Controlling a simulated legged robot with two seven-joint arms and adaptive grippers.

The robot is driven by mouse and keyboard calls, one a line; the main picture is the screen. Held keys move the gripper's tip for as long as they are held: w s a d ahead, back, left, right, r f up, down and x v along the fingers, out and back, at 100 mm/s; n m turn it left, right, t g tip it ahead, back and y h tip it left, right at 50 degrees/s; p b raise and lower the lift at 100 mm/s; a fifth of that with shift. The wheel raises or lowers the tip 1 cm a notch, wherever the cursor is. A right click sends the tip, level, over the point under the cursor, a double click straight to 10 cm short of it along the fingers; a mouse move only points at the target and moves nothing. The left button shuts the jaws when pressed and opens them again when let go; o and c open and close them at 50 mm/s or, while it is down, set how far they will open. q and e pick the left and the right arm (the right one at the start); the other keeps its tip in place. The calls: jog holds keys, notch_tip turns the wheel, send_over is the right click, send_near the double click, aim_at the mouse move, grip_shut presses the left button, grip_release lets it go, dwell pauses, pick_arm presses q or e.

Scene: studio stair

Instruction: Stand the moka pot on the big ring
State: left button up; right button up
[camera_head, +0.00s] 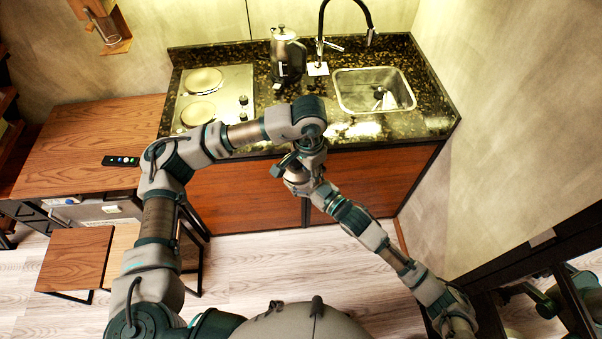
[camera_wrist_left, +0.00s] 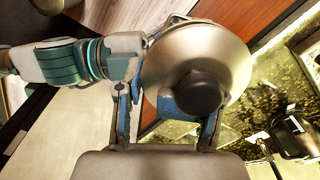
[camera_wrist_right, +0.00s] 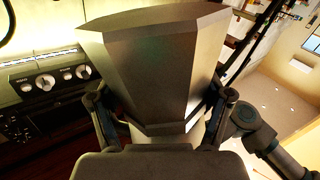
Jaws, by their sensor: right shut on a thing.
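The moka pot (camera_wrist_right: 155,60), a grey faceted metal body, fills the middle of the right wrist view. My right gripper (camera_wrist_right: 162,115) is shut on its narrower part, and the wide end points away from the wrist. In the head view the pot is mostly hidden where my two arms meet, in front of the counter. My left gripper (camera_wrist_left: 163,125) is open close by; a rounded metal shape with a dark cap shows beyond its fingers, and I cannot tell what it is. The hob has two rings: the far one (camera_head: 205,80) looks slightly larger than the near one (camera_head: 198,112).
A black tap (camera_head: 321,45) and sink (camera_head: 374,90) lie farther right. A wooden table (camera_head: 85,140) with a dark remote (camera_head: 121,161) is at left. Both rings are bare.

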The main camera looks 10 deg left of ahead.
pick_arm(q)
jog(key=o, duration=0.3)
jog(key=shift+a, duration=0.1)
jog(key=shift+o, duration=0.4)
